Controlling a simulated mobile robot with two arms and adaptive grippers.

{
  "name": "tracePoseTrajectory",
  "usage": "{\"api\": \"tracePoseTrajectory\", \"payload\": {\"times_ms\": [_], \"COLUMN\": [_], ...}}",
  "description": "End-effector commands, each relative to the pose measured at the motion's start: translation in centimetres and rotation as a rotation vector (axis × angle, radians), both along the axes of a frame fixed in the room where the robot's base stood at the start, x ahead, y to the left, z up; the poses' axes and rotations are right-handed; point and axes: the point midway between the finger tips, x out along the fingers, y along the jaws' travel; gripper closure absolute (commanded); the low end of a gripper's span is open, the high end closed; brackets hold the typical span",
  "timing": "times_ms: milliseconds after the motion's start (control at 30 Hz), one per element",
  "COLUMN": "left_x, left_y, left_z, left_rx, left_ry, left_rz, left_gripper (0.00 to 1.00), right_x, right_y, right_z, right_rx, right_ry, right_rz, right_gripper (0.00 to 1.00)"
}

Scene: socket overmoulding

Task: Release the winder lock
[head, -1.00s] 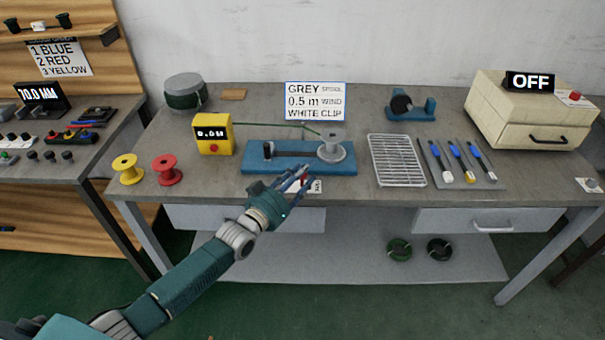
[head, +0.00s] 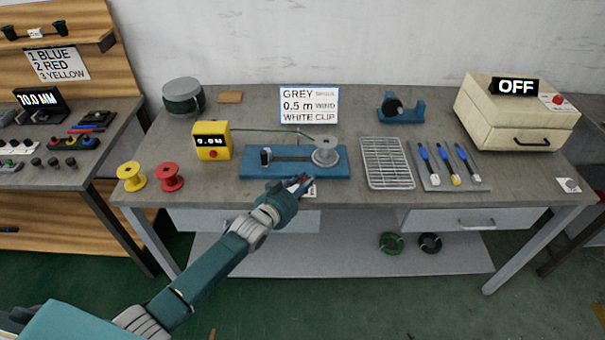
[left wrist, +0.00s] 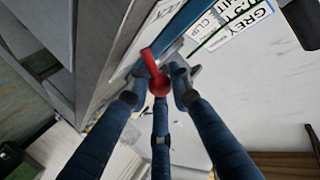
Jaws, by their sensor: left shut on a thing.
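The blue winder (head: 225,166) lies on the workbench with a grey spool (head: 325,150) standing at its right end. A green wire runs from the yellow meter (head: 211,142) to the spool. My left gripper (head: 297,184) is at the front edge of the winder, below the spool. In the left wrist view its three blue fingers (left wrist: 158,92) are shut around a red lever (left wrist: 150,62) with a rounded red end. The lever sits by a white label at the winder's front. The fingers hide most of the lever in the head view.
A sign (head: 309,105) stands behind the winder. A wire rack (head: 387,163) and several blue-handled tools (head: 446,166) lie to its right. Yellow (head: 131,176) and red (head: 169,177) spools stand at the left. A cream box reading OFF (head: 515,112) stands at the far right.

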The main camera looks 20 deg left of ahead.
Motion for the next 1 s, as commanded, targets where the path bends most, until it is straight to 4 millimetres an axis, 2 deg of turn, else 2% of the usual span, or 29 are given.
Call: {"api": "tracePoseTrajectory", "payload": {"times_ms": [267, 300, 367, 400, 767, 1000], "left_x": [0.2, 0.2, 0.2, 0.2, 0.0, -0.2], "left_y": [-0.2, -0.2, -0.2, -0.2, 0.1, 1.0], "left_z": [0.4, 0.4, 0.4, 0.4, -0.1, -0.5], "left_rx": [0.003, 0.002, 0.002, 0.002, -0.018, -0.185], "left_ry": [-0.009, -0.009, -0.009, -0.009, -0.010, -0.059], "left_rz": [-0.002, -0.002, -0.002, -0.002, -0.001, 0.000], "left_gripper": [1.00, 0.76, 0.64, 0.61, 0.61, 0.61], "right_x": [0.0, 0.0, 0.0, 0.0, 0.1, 0.1], "right_y": [0.3, 0.3, 0.4, 0.4, 0.0, 0.1], "right_z": [0.0, 0.0, 0.0, 0.0, -0.6, -4.1], "right_rx": [0.003, 0.004, 0.004, 0.004, 0.000, 0.001], "right_ry": [0.000, 0.000, 0.000, 0.000, -0.001, -0.001], "right_rz": [-0.001, -0.001, -0.001, -0.001, 0.002, 0.001], "right_gripper": [0.24, 0.24, 0.24, 0.24, 0.24, 0.24]}}
